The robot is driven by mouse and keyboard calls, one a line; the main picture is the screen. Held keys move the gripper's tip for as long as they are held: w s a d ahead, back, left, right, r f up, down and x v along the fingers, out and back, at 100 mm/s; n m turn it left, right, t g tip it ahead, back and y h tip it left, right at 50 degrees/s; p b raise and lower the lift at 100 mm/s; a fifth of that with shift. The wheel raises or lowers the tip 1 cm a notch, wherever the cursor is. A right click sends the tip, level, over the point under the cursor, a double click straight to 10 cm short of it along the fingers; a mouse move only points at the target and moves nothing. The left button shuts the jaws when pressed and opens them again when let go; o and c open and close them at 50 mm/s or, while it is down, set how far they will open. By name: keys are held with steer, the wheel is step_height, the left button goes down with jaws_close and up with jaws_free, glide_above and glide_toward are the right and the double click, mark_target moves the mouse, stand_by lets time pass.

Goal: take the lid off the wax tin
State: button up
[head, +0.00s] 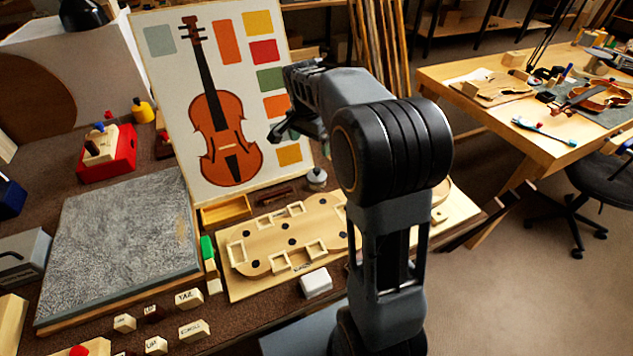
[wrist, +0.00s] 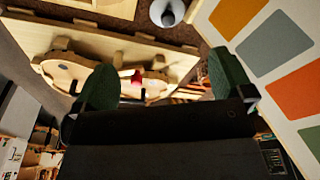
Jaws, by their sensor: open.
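The wax tin appears to be the small round silvery tin (head: 317,180) on the bench, right of the foot of the violin poster. A dark knob stands on top of it, so its lid seems to be on. What looks like the same tin (wrist: 167,12) is at the top edge of the wrist view, partly cut off. My gripper (head: 284,130) is raised in front of the poster, above and apart from the tin. Its two green-padded fingers (wrist: 165,82) are spread wide in the wrist view, with nothing held between them.
The violin poster (head: 160,90) stands close behind my gripper. A wooden board with a violin-shaped form (head: 265,240) lies in front of the tin, and a small wooden tray (head: 225,212) is left of it. A white block (head: 316,282) sits at the board's front edge.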

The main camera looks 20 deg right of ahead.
step_height(320, 180, down, 3)
steer(key=w+d+m, duration=0.1)
steer(key=w, duration=0.1)
steer(key=b, duration=0.1)
glide_above(316, 169)
steer(key=f, duration=0.6)
steer(key=shift+s+a+f, duration=0.1)
steer(key=shift+s+a, duration=0.2)
steer(key=shift+s, duration=0.05)
steer(key=shift+w+d+f+b, duration=0.1)
steer(key=shift+f, duration=0.95)
steer(key=shift+w+d+f+b, duration=0.1)
steer(key=shift+w+d+f, duration=0.05)
steer(key=shift+f, duration=0.85)
steer(key=shift+w+d+f+b, duration=0.1)
steer(key=shift+f, duration=0.95)
steer(key=shift+c, duration=0.2)
steer(key=c, duration=1)
steer(key=shift+o, duration=0.2)
steer(key=shift+r, duration=0.15)
